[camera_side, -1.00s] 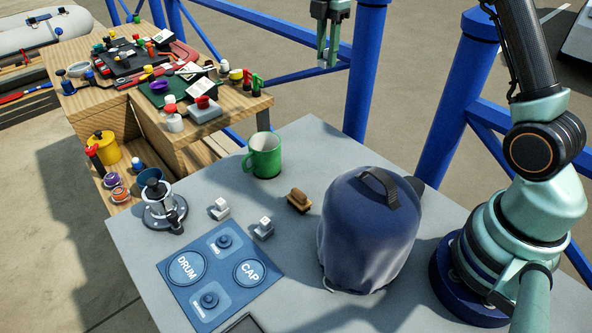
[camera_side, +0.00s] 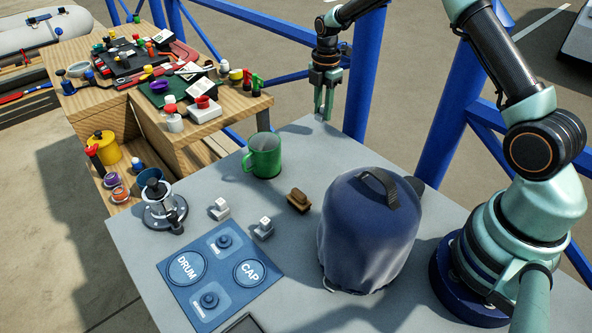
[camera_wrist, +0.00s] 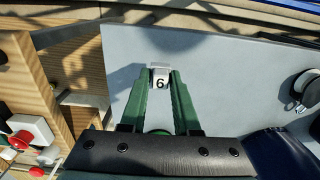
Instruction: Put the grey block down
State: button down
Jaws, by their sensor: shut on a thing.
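My gripper (camera_side: 323,116) is low at the far corner of the grey table (camera_side: 300,143), beside the blue post. In the wrist view its green fingers (camera_wrist: 160,82) are shut on a small grey block (camera_wrist: 160,76) with a white face marked 6. The block is mostly hidden in the side view. I cannot tell whether it touches the table. Two similar small blocks, one left (camera_side: 219,208) and one right (camera_side: 263,228), stand apart on the table near the blue panel.
A green mug (camera_side: 265,156) stands left of my gripper. A brown cleat-like piece (camera_side: 299,201), a large blue covered object (camera_side: 365,235), a winch (camera_side: 162,205) and a blue panel (camera_side: 217,278) occupy the table. A wooden bench (camera_side: 225,118) adjoins at left.

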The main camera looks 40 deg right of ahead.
aim_at(321, 133)
jog(key=shift+f, duration=2.25)
jog(key=c, duration=0.6)
grip_release()
jog(key=shift+f, duration=0.15)
jog(key=shift+c, duration=0.2)
